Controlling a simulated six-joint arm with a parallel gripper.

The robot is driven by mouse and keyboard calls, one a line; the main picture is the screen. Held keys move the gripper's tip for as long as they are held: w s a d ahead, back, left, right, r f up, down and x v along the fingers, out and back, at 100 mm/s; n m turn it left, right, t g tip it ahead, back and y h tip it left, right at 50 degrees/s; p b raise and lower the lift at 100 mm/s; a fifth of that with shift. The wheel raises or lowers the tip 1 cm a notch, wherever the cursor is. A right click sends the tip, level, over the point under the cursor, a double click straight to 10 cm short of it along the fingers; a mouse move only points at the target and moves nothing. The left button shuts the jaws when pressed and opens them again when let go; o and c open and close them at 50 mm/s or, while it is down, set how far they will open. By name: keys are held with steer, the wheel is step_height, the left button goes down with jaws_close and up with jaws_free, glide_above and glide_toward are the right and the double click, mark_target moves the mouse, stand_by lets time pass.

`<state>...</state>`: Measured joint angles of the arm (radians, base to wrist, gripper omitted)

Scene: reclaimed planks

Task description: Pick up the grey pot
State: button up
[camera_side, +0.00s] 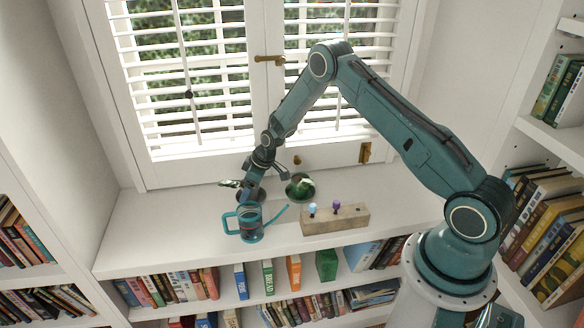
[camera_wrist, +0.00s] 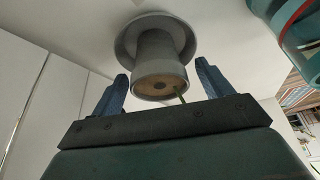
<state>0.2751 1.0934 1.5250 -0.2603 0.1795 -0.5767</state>
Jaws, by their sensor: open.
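The grey pot (camera_wrist: 156,48) stands on a wider grey saucer (camera_wrist: 128,35) in the wrist view. Brown soil and a green stem show in its mouth. My gripper (camera_wrist: 162,76) is open, with one blue finger on each side of the pot's rim. A gap shows beside each finger, and nothing is gripped. In the side view my gripper (camera_side: 252,186) is low over the white sill, behind the watering can. There my wrist and the can hide most of the pot, and a green leaf shows beside it.
A teal watering can (camera_side: 251,222) stands close in front of my gripper. A dark green round plant container (camera_side: 300,188) is to the right. A wooden block (camera_side: 336,219) with small coloured items stands further right. The sill's left end is clear. The shuttered window rises behind.

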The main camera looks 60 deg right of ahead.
stand_by(0.3)
steer(key=c, duration=1.3)
steer(key=shift+r, duration=0.2)
steer(key=shift+c, duration=0.2)
step_height(320, 180, up, 20)
stand_by(0.3)
steer(key=shift+r, duration=1.35)
steer(key=shift+f, duration=0.1)
step_height(320, 180, down, 19)
steer(key=n+y, duration=0.1)
steer(key=n, duration=0.2)
steer(key=shift+g, duration=0.3)
